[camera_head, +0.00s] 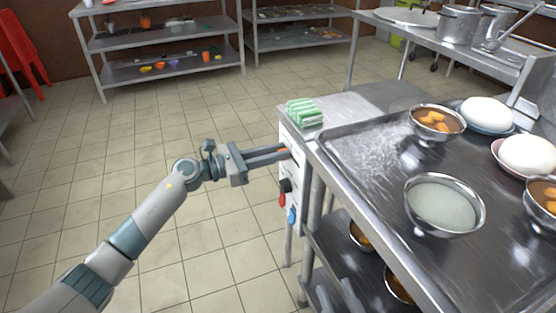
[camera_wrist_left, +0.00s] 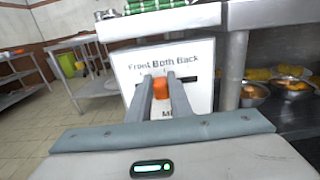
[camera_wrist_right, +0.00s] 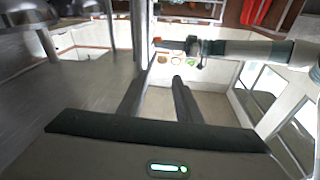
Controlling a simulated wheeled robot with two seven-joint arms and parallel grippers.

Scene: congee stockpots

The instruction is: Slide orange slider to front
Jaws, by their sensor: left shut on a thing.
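The orange slider (camera_wrist_left: 161,89) sits in a dark horizontal slot on a white panel (camera_wrist_left: 120,60) labelled "Front Both Back". It is near the middle of the slot, below the word "Both". My left gripper (camera_head: 287,151) reaches the panel from the left in the head view. Its two fingers are closed on either side of the slider, as the left wrist view shows. The fingers cover part of the slot and the lettering below. My right gripper (camera_wrist_right: 157,80) shows only in the right wrist view, with its fingers apart and nothing between them.
Below the slot are a black knob (camera_head: 286,185), a red knob (camera_head: 282,200) and a blue knob (camera_head: 291,215). The steel table (camera_head: 375,165) with bowls stands to the right. The tiled floor at left is clear.

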